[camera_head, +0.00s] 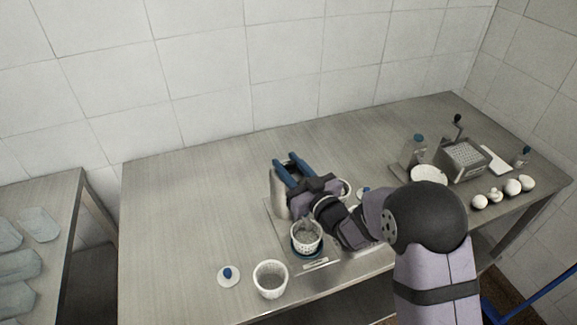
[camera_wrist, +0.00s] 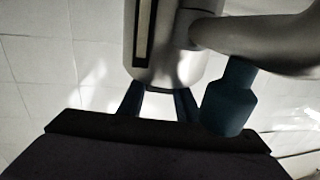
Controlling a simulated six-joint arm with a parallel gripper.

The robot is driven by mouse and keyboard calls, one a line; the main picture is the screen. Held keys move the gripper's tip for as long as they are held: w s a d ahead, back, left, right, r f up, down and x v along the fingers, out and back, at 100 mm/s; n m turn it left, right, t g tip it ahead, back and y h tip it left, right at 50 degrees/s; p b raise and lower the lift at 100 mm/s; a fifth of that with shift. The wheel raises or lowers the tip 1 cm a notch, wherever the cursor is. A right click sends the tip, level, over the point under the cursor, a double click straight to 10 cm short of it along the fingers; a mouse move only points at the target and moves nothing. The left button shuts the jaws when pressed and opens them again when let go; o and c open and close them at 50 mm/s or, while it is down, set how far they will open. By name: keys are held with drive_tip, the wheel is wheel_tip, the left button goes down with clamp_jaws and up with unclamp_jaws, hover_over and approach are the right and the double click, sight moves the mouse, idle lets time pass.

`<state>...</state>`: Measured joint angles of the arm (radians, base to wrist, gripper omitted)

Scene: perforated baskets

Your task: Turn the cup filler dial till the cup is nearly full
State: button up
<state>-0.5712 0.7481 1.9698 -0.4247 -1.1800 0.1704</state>
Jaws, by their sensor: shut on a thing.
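The cup filler (camera_head: 278,192) is a grey upright body with a rounded top on a flat base. In the wrist view its grey body (camera_wrist: 185,65) has a dark slot, a curved arm and a dark blue nozzle (camera_wrist: 230,95). A white perforated cup (camera_head: 306,243) stands upright on a blue ring in front of the filler. Its inside looks grey; the level is hard to read. My gripper (camera_head: 291,168) has its blue fingers at the filler's top. It is shut on part of the filler, with the fingertips (camera_wrist: 158,100) partly behind the grey body. The dial is not clearly visible.
An empty-looking perforated basket (camera_head: 270,280) and a white lid with blue knob (camera_head: 228,276) stand at the front left. The table's left side is clear.

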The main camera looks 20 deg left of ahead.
drive_tip(key=m+t+h+b, duration=0.2)
drive_tip(key=shift+s+a+f+t+h+b, duration=0.1)
drive_tip(key=shift+s+f+t+h+b, duration=0.05)
drive_tip(key=shift+t+h+b, duration=0.2)
drive_tip(key=m+t+h+b, duration=0.2)
drive_tip(key=m+h, duration=0.1)
drive_tip(key=shift+t+h, duration=0.35)
drive_tip(key=m+h, duration=0.1)
drive_tip(key=h, duration=0.1)
drive_tip(key=m+t+h, duration=0.1)
drive_tip(key=m+h, duration=0.1)
drive_tip(key=m+t+h, duration=0.1)
drive_tip(key=shift+r+h, duration=0.25)
drive_tip(key=shift+h, duration=0.15)
drive_tip(key=m+h, duration=0.3)
drive_tip(key=h, duration=0.1)
drive_tip(key=shift+m+h+p, duration=0.3)
drive_tip(key=shift+m+h, duration=0.3)
drive_tip(key=shift+h, duration=0.4)
drive_tip(key=shift+m+h, duration=0.3)
drive_tip(key=shift+h, duration=0.2)
drive_tip(key=o, duration=1)
drive_tip(key=shift+o, duration=0.2)
